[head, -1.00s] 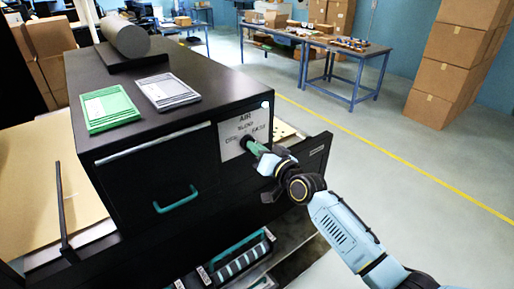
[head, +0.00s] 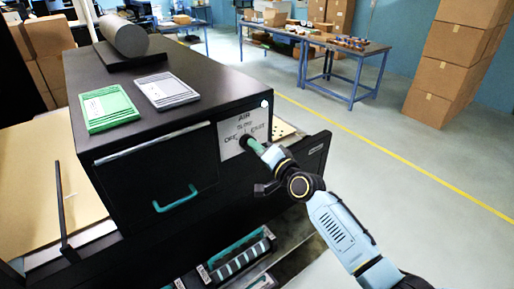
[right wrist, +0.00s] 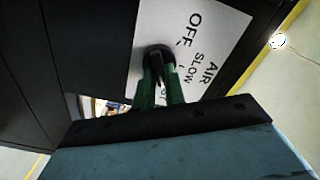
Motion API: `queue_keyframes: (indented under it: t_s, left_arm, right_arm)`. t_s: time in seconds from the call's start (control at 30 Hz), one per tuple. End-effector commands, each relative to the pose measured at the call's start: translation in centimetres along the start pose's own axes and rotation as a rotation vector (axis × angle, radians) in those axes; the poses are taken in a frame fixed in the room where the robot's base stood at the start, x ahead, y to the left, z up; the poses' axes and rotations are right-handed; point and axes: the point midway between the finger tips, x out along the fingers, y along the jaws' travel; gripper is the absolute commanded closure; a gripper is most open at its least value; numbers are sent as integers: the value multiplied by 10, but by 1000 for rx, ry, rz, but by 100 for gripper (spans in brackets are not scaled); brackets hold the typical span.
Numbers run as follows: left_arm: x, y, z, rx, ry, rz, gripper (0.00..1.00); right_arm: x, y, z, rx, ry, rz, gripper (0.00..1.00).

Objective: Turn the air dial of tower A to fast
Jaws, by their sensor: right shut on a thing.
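A black cabinet (head: 150,185) fills the left half of the head view. A white plate on its face (head: 230,137) reads AIR, with OFF at left, SLOW at top and FAST at right. The black air dial (head: 243,141) sits on this plate, mostly covered by my gripper. My right gripper (head: 251,144) is shut on the dial. In the right wrist view its green fingers (right wrist: 158,91) lie on either side of the dark knob (right wrist: 155,56). The dial's pointer is too hidden to read. No tower letter is legible. My left gripper is not in view.
An open drawer (head: 318,155) sticks out beside my right wrist.

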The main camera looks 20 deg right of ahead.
Motion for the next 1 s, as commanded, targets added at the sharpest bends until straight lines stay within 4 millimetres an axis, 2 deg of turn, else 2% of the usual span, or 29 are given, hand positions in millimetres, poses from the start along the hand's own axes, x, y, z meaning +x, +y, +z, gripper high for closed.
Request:
queue_keyframes:
  t_s: [0.37, 0.4, 0.53, 0.87, 1.0]
  left_arm:
    - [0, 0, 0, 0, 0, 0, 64]
    - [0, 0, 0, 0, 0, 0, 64]
    - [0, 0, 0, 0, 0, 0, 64]
    - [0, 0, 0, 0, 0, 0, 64]
    - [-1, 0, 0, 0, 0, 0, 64]
  right_arm:
    - [0, 1, 0, 6, -1, 1, 100]
    - [0, 1, 0, 6, -1, 1, 84]
    - [0, 0, 0, 5, -1, 1, 67]
    - [-2, 0, 0, 4, 0, 1, 66]
    - [-14, 1, 0, 6, 0, 1, 66]
